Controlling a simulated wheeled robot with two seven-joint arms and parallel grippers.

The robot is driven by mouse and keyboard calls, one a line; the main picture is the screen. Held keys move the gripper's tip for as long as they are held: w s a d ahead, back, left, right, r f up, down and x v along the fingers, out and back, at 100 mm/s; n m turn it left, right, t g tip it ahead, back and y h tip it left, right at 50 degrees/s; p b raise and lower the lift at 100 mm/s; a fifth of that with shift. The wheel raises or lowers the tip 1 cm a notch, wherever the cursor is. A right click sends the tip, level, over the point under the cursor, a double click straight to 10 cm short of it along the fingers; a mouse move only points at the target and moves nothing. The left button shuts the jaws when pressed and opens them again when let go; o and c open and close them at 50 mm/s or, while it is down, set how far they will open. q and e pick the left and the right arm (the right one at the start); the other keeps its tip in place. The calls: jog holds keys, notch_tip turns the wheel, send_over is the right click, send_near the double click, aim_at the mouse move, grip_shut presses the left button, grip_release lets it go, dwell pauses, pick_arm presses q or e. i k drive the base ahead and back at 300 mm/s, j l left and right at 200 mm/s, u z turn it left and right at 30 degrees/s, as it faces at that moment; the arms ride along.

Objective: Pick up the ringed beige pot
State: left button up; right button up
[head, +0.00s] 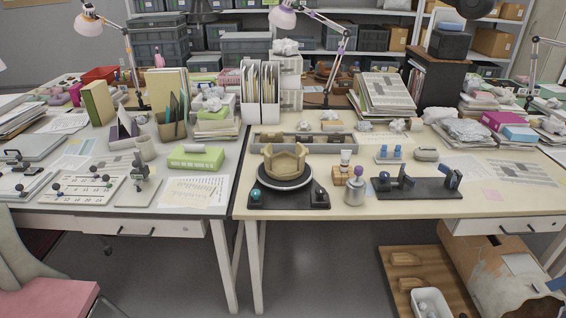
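A beige pot (285,160) with an uneven, broken-looking upper rim sits on a round dark turntable (285,182) on the right-hand table. It appears upright, and its walls stand around an open middle. I cannot make out clear rings on it at this size. The turntable rests on a dark base (289,202) with a teal knob at its left and a dark knob at its right. Neither of my grippers shows in the head view, and nothing touches the pot from above.
A grey metal jar (355,193), a wooden block (345,176) and a dark stand with blue clamps (415,187) are right of the pot. A long grey tray (305,143) lies behind it. Bare tabletop (400,209) runs along the front edge.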

aim_at(285, 165)
jog(key=i+l, duration=0.5)
jog(key=i, duration=0.15)
jog(key=i+l, duration=0.5)
jog(key=i, duration=0.15)
jog(key=j+u, duration=0.05)
